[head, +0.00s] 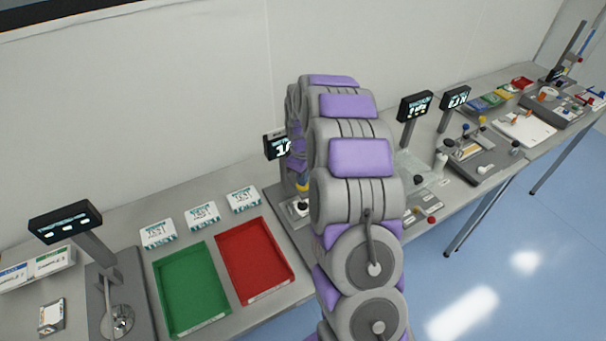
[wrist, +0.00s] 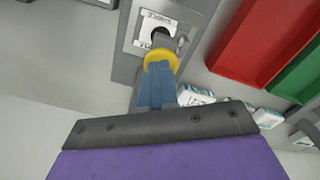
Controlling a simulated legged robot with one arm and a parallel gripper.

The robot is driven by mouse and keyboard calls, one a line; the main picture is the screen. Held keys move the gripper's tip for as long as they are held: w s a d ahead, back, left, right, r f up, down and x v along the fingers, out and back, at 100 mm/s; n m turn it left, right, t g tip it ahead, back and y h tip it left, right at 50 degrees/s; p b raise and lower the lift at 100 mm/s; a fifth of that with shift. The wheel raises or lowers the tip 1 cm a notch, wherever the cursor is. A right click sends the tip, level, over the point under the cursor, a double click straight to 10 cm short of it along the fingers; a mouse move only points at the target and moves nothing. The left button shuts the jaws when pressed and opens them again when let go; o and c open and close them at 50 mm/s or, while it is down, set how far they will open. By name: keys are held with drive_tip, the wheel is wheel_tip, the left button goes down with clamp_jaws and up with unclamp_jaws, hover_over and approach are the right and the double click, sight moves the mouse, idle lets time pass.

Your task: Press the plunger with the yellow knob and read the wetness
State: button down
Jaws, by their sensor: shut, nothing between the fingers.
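The yellow knob (wrist: 161,60) shows in the wrist view as a yellow ring on a dark grey plunger (wrist: 162,42), above a white labelled sample pack (wrist: 143,28) on a grey tester base. My gripper (wrist: 158,70) has blue fingers, closed together, with their tips at the knob; they appear to touch it, but the exact contact is hidden. In the head view the yellow knob (head: 303,188) shows just left of my arm. The tester's display (head: 277,147) stands behind, lit but partly covered by my arm, so its full reading cannot be made out.
A red tray (head: 289,283) and a green tray (head: 160,300) lie left of the tester, with labelled packs (head: 202,215) behind them. Another tester with a display (head: 66,220) stands at far left. More instruments (head: 468,150) crowd the bench at right. A wall runs behind.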

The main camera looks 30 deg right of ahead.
idle(0.4)
wheel_tip(320, 180, up, 9)
drive_tip(key=p, duration=0.2)
idle(0.9)
drive_tip(key=shift+a, duration=0.1)
drive_tip(key=s+a+r+m+b, duration=0.1)
drive_tip(key=s+a+r+b, duration=0.1)
drive_tip(key=s+a, duration=0.5)
drive_tip(key=s+a+r+m+b, duration=0.1)
drive_tip(key=s+a+r+b, duration=0.15)
drive_tip(key=s+a, duration=0.45)
drive_tip(key=s+a+f+m+g+b, duration=0.1)
drive_tip(key=s+f+m+b, duration=0.1)
drive_tip(key=s, duration=1.1)
drive_tip(key=s+a+f+m+b, duration=0.1)
drive_tip(key=s+f+m+b, duration=0.1)
drive_tip(key=s, duration=1.1)
drive_tip(key=shift+a+g+b, duration=0.15)
drive_tip(key=shift+g+b, duration=0.25)
drive_tip(key=shift+w+f+m, duration=0.1)
drive_tip(key=shift+m, duration=0.2)
